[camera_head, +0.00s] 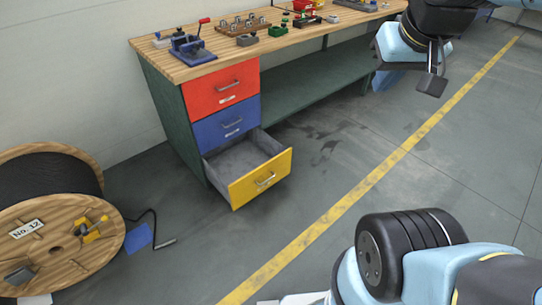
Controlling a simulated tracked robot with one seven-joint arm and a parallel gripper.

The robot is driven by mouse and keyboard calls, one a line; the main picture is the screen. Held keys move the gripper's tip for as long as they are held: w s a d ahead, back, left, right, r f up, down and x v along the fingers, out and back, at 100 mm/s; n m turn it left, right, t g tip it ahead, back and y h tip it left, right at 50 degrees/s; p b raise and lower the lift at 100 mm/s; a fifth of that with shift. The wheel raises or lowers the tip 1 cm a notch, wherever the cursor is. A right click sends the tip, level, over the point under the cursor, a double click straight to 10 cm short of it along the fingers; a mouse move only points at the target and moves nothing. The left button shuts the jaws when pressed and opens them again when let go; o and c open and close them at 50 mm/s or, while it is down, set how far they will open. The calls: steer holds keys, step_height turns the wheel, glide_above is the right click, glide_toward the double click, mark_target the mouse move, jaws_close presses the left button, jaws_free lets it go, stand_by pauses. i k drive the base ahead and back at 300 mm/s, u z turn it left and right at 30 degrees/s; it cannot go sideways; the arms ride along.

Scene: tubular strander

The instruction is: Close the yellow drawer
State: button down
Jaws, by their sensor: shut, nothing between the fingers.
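The yellow drawer (262,178) is the lowest of three in the workbench's cabinet. It stands pulled out, and its empty grey inside shows. A metal handle (265,180) is on its front. The blue drawer (227,126) and the red drawer (221,88) above it are shut. My gripper (431,85) is at the upper right, shut and empty. It is well apart from the yellow drawer, to its right and higher in the picture.
The wooden bench top (170,66) carries a blue vise (190,47) and several small tools. A large cable reel (62,222) stands at the left. A yellow line (340,208) crosses the floor. The floor in front of the yellow drawer is clear.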

mark_target(242, 168)
steer(key=i, duration=0.9)
steer(key=u, duration=0.05)
